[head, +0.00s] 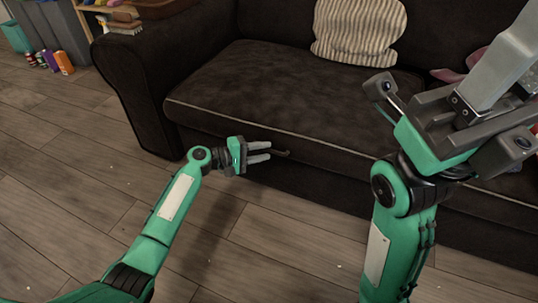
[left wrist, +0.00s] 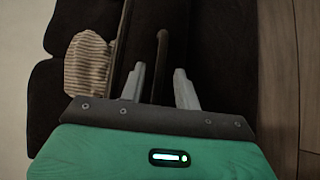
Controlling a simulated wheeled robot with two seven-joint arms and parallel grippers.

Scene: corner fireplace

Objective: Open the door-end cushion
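A dark brown sofa seat cushion (head: 290,85) lies level, with a pale seam along its front edge. A dark bar handle (head: 272,151) sticks out from the sofa front below it. The handle also shows in the left wrist view (left wrist: 161,55). My left gripper (head: 270,152) is open in front of the sofa, its two fingers pointing right at the handle. In the left wrist view the handle's end lies between and beyond the fingertips (left wrist: 160,72); contact cannot be told. My right gripper (head: 520,45) is raised close to the camera at the right; its finger gap is unclear.
A striped pillow (head: 358,32) rests against the sofa back. A pinkish object (head: 450,75) lies partly hidden behind my right arm. The sofa arm (head: 150,75) stands left of the seat. Small colored items (head: 64,63) stand on the floor far left. Wooden floor (head: 90,165) before the sofa is clear.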

